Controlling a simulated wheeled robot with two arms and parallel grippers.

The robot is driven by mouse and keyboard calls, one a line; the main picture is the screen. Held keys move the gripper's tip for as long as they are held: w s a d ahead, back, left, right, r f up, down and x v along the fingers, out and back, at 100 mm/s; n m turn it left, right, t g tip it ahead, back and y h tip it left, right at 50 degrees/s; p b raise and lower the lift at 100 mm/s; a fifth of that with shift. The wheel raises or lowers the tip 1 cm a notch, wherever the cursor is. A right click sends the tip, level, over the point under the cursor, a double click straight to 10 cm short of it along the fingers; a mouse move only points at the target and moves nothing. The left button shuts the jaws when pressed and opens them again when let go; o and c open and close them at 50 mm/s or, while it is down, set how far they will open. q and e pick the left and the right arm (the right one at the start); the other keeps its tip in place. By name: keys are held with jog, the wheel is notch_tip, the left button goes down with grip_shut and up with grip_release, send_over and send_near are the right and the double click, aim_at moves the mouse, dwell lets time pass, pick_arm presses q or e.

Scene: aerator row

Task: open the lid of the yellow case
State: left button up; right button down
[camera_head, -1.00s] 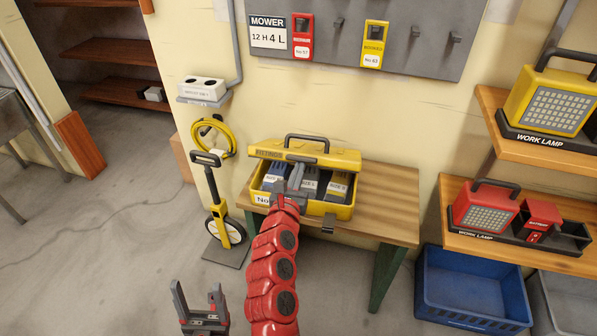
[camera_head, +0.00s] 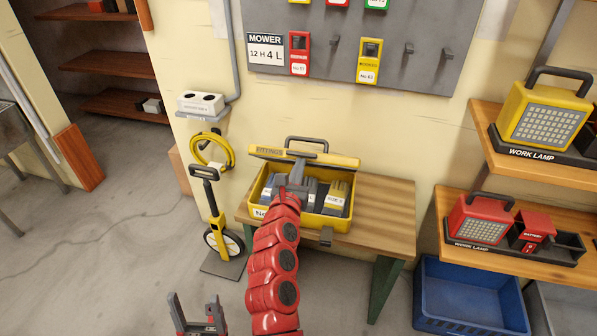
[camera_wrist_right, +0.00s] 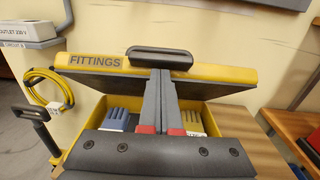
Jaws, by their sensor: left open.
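The yellow case (camera_head: 334,222) stands on the wooden table with its lid (camera_head: 333,161) partly raised, tilted up from the front edge. The lid, marked FITTINGS, also shows in the right wrist view (camera_wrist_right: 215,74), with its dark handle (camera_wrist_right: 161,58). Blue and yellow fittings lie inside. My right gripper (camera_head: 299,160) is over the open case; in the wrist view its fingers (camera_wrist_right: 161,75) are side by side, shut, reaching the lid's front edge under the handle. Whether they touch it is hard to tell. My left gripper (camera_head: 196,304) is open and empty, low in front.
The wooden table (camera_head: 390,215) has free room right of the case. A yellow measuring wheel (camera_head: 216,225) stands left of it. A blue crate (camera_head: 470,300) is on the floor at right, below shelves with a red lamp (camera_head: 482,220) and a yellow lamp (camera_head: 543,115).

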jog(key=shift+w+d+r, duration=0.15)
jog(key=shift+w+r, duration=0.35)
jog(key=shift+w, duration=0.15)
jog(key=shift+w+d+r, duration=0.2)
jog(key=shift+w+r, duration=0.3)
jog(key=shift+w, duration=0.15)
jog(key=shift+w+d+r, duration=0.15)
jog(key=shift+w+r, duration=0.3)
jog(key=shift+w, duration=0.2)
jog(key=shift+w, duration=0.1)
jog(key=shift+w+d+r+b, duration=0.2)
jog(key=shift+w+r, duration=0.15)
jog(key=shift+w, duration=0.3)
jog(key=shift+w+d+r+b, duration=0.1)
jog(key=shift+w+d+r, duration=0.15)
jog(key=shift+w, duration=0.4)
jog(key=shift+w+r, duration=0.1)
